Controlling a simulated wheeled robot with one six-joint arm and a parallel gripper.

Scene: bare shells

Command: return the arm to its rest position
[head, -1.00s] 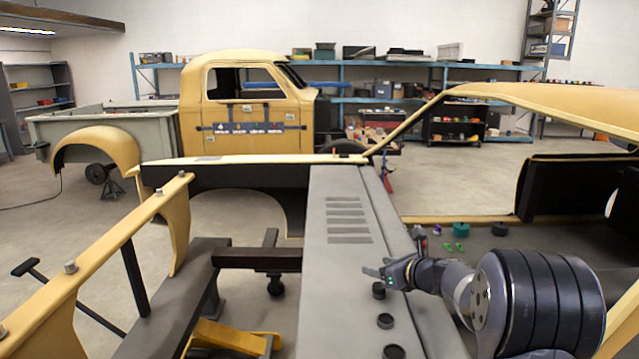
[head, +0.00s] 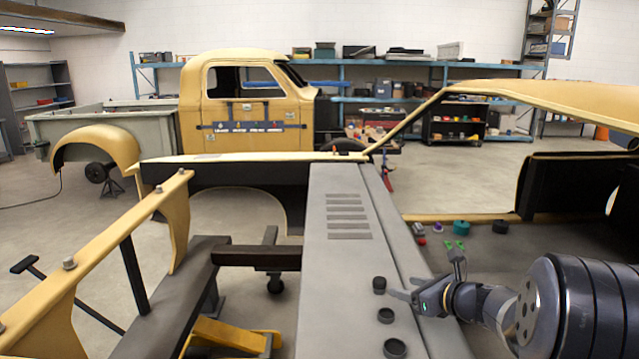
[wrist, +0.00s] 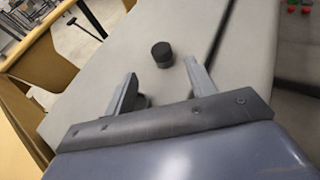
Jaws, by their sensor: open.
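My gripper (head: 402,298) is in the lower right of the head view, over the right side of the grey panel (head: 345,275). Its jaws are open and empty. In the wrist view the two fingers of my gripper (wrist: 161,88) stand apart. A small black cylinder (wrist: 162,54) shows just beyond the fingertips, on the grey surface, apart from both fingers. My arm reaches in from the right edge of the head view.
Black round pieces (head: 386,315) lie on the panel beside my gripper. A teal piece (head: 461,227) and green bits (head: 455,245) lie behind my arm. A yellow body frame (head: 560,97) arches at right. A yellow truck (head: 255,110) stands behind, on open floor.

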